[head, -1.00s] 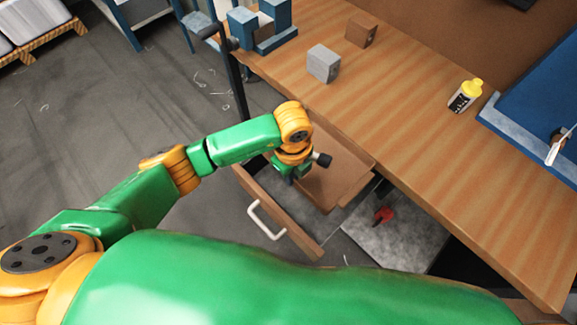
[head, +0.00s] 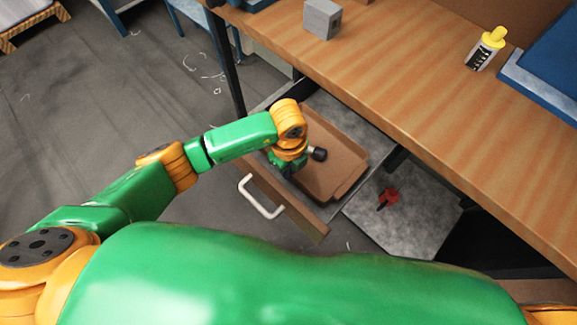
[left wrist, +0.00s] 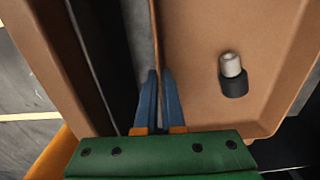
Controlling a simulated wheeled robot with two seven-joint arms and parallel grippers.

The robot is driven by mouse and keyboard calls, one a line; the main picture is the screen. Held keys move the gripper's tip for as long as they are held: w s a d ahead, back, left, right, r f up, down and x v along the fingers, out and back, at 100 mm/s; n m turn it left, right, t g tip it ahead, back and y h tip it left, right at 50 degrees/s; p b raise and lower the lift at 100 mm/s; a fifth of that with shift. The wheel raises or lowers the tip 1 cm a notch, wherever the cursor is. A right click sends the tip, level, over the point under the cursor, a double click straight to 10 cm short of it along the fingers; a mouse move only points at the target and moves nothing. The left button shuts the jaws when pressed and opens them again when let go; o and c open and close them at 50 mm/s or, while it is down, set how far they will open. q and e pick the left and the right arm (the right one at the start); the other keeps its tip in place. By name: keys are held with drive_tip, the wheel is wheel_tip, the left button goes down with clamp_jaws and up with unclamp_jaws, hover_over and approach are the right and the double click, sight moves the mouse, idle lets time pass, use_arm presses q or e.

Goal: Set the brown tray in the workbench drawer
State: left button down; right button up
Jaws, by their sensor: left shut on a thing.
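The brown tray (head: 338,150) is inside the outline of the open workbench drawer, whose brown front (head: 290,207) carries a white handle (head: 262,197). My left gripper (left wrist: 160,98) is shut on the tray's near rim, close to the drawer front. The tray (left wrist: 200,95) looks roughly level in the left wrist view. A small cylinder with a pale top and black base (left wrist: 232,75) stands in it. I cannot tell whether the tray touches the drawer floor. My arm hides the tray's near left part in the head view. My right gripper is out of view.
The wooden workbench top (head: 420,75) overhangs the drawer's back. It bears a grey block (head: 321,18) and a yellow-capped bottle (head: 486,48). A red object (head: 388,199) lies on a grey surface (head: 420,225) right of the drawer. Floor is clear at left.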

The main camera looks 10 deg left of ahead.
use_arm(q)
drive_tip(key=shift+w+f, duration=0.1)
drive_tip(key=shift+f, duration=0.65)
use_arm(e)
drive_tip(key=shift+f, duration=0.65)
use_arm(q)
drive_tip(key=shift+f+b, duration=0.3)
drive_tip(key=shift+b, duration=0.15)
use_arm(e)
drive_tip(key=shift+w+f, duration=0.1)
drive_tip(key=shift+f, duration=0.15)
use_arm(q)
drive_tip(key=c, duration=0.9)
unclamp_jaws()
drive_tip(key=shift+c, duration=0.2)
drive_tip(key=shift+r, duration=0.1)
wheel_tip(320, 180, up, 7)
